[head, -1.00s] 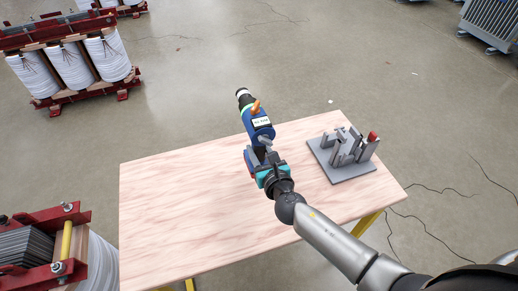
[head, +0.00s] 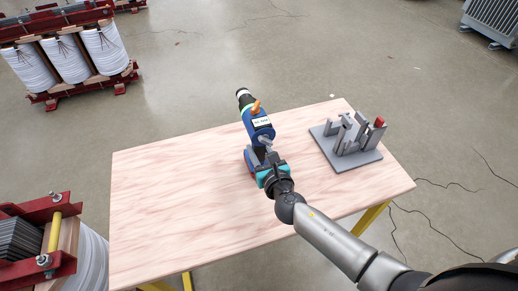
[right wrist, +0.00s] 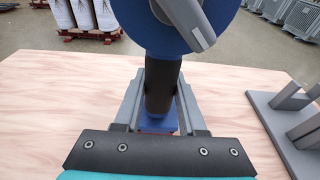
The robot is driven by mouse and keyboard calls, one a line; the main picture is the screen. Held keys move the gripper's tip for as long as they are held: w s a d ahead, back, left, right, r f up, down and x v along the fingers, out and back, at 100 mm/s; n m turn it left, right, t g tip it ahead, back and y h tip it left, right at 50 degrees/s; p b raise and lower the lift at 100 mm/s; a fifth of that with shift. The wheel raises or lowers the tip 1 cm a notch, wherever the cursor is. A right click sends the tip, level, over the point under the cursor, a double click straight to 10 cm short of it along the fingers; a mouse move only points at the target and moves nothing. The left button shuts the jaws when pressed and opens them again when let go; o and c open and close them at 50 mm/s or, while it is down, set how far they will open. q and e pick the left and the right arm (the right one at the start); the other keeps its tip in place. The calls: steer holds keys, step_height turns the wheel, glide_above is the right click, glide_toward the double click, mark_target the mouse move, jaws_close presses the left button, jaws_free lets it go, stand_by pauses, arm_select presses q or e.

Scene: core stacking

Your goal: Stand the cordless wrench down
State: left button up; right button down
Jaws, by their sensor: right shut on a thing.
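The cordless wrench (head: 259,127) is blue with a black and green nose, an orange part and a white label. It is over the table (head: 180,205), its nose pointing toward the far edge. My right gripper (head: 266,163) is shut on the wrench. In the right wrist view the gripper's grey fingers (right wrist: 157,103) lie on either side of the wrench's black handle (right wrist: 160,85), with its blue base below and blue body above. Whether the base touches the table I cannot tell. My left gripper is not in view.
A grey fixture (head: 347,143) with upright plates and a red piece stands at the table's right end. The table's left half is bare. Transformer coils (head: 70,52) stand on the floor at upper left, and another unit (head: 50,245) is at lower left.

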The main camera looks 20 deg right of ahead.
steer(key=shift+w+f+b, duration=0.1)
steer(key=shift+f+b, duration=0.05)
steer(key=shift+b, duration=0.15)
stand_by(0.6)
steer(key=shift+c, duration=2.4)
jaws_free()
steer(key=shift+f, duration=0.1)
steer(key=shift+o, duration=0.4)
steer(key=shift+s+f, duration=0.2)
steer(key=shift+f, duration=0.05)
steer(key=p+v, duration=0.1)
steer(key=v, duration=1.4)
steer(key=shift+r+p, duration=0.25)
steer(key=shift+p, duration=0.05)
